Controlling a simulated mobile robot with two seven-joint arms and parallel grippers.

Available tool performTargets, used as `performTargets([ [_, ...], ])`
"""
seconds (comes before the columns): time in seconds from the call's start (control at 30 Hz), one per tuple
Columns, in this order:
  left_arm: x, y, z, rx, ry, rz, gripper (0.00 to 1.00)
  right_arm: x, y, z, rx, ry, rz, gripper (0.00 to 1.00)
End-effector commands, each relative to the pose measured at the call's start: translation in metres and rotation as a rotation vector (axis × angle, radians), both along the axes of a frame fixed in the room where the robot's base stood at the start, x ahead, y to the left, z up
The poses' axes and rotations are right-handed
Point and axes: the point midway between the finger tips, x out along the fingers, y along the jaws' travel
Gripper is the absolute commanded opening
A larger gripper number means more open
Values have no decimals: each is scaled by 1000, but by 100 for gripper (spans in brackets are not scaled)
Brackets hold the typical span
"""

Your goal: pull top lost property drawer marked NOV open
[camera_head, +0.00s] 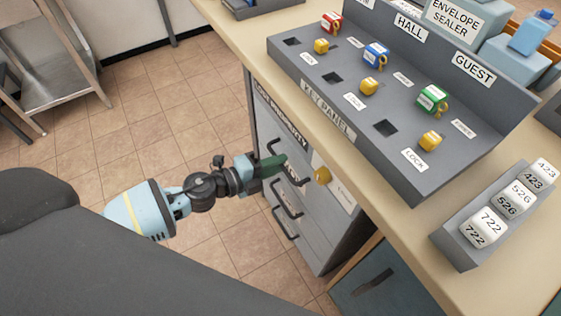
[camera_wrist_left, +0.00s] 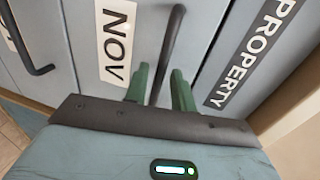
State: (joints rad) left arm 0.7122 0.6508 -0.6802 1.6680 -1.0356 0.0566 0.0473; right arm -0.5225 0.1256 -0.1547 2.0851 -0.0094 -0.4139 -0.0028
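The grey lost property cabinet (camera_head: 315,235) stands under the counter, its drawers fitted with black bar handles. In the left wrist view, the NOV label (camera_wrist_left: 116,42) is on the drawer front beside a black handle (camera_wrist_left: 172,40). My left gripper (camera_head: 272,165) is at the top drawer's handle. In the left wrist view its green fingers (camera_wrist_left: 160,78) are apart, one on each side of the handle, with no clear grip on it. The drawer looks shut. The fingers partly hide the handle in the head view. My right gripper is not in view.
The counter edge (camera_head: 245,55) overhangs the cabinet. A key panel (camera_head: 370,130) and a rack of numbered blocks (camera_head: 475,245) stand on the counter. A metal shelf (camera_head: 60,60) is at the back left. The tiled floor (camera_head: 150,90) left of the cabinet is clear.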

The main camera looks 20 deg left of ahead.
Motion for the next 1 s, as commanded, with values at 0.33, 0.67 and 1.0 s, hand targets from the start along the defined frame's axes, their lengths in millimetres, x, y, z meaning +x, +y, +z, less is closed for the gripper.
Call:
performTargets([
  [0.33,13,-11,-4,-1,1,-1,25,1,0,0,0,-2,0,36],
  [0.67,12,-10,-4,-1,1,-1,3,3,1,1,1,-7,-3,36],
  [1.0,12,-10,-3,-1,1,-1,0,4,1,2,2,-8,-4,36],
])
